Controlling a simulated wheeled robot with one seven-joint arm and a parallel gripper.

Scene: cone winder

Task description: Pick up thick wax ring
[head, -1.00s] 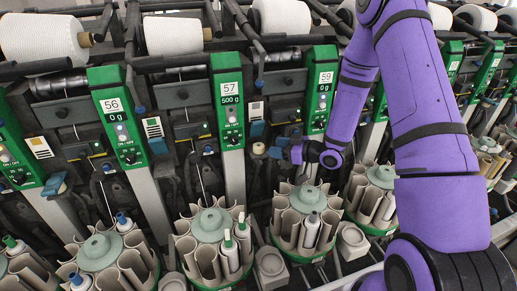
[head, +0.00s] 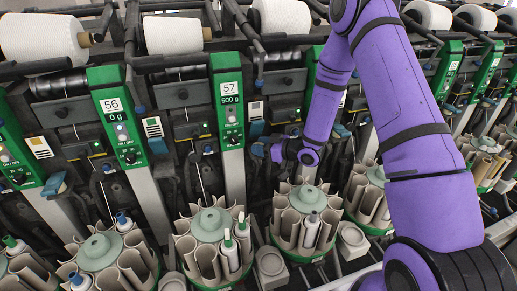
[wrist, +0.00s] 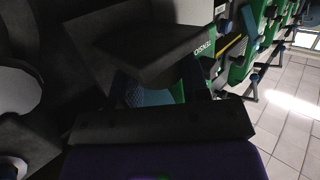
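My gripper (head: 268,151) is in front of the machine, just right of the lower part of the green 57 panel. I cannot make out the thick wax ring in the head view; my gripper covers the spot where a small cream ring showed earlier. In the wrist view a pale grey rounded shape (wrist: 15,95) lies in shadow at the left edge; I cannot tell whether it is the ring. Dark gripper parts fill the middle of that view. I cannot see whether the fingers are apart or hold anything.
Green panels 56 (head: 122,118) and 57 (head: 229,100) stand left of my gripper. Round bobbin magazines (head: 210,226) line the front below it, and white yarn cones (head: 173,36) run along the top. The wrist view shows open tiled floor (wrist: 290,120) at right.

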